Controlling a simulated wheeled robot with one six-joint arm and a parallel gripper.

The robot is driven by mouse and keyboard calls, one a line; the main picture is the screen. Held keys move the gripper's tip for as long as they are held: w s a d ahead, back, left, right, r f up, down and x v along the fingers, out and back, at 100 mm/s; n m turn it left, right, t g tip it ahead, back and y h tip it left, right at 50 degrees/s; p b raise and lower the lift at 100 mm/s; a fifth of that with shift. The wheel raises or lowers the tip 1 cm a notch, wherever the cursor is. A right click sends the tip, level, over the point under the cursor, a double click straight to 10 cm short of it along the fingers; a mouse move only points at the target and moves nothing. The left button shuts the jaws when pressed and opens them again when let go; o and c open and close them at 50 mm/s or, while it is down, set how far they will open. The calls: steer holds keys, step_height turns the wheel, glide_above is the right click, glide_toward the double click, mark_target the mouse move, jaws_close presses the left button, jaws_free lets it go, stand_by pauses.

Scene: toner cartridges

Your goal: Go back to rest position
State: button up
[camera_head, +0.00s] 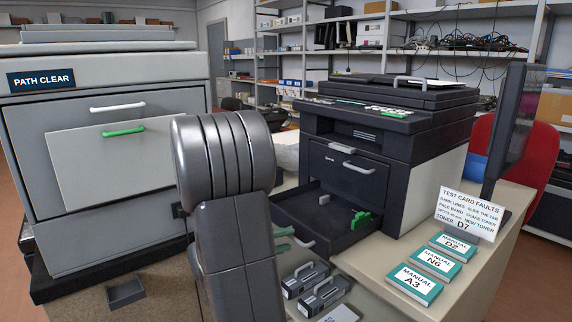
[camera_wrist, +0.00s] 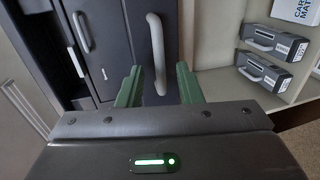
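My gripper (camera_head: 285,239) is partly hidden behind my arm in the head view, with green fingertips beside the front of the dark printer's pulled-out drawer (camera_head: 318,216). In the wrist view my gripper (camera_wrist: 159,85) has its two green fingers spread apart. The drawer's pale handle (camera_wrist: 156,55) shows between them, with gaps on both sides. I cannot tell how deep the handle reaches between the fingers. The handle also shows in the head view (camera_head: 303,242). Inside the drawer are a green part (camera_head: 360,220) and a small grey part (camera_head: 323,199).
Two toner cartridges (camera_head: 305,279) (camera_head: 325,294) lie on the counter by the drawer. Three manuals, D2 (camera_head: 453,245), N6 (camera_head: 435,262) and A3 (camera_head: 414,284), and a test card sign (camera_head: 470,215) stand right. A grey machine (camera_head: 100,150) reading "PATH CLEAR" is left.

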mark_target(293, 237)
steer(key=p+v, duration=0.2)
steer(key=v, duration=1.1)
steer(key=b+x, duration=0.2)
steer(key=x, duration=1.2)
steer(key=shift+w+d, duration=0.15)
steer(key=shift+d, duration=0.15)
steer(key=shift+w+d+p, duration=0.3)
steer(key=shift+w+d, duration=0.2)
steer(key=shift+s, duration=0.1)
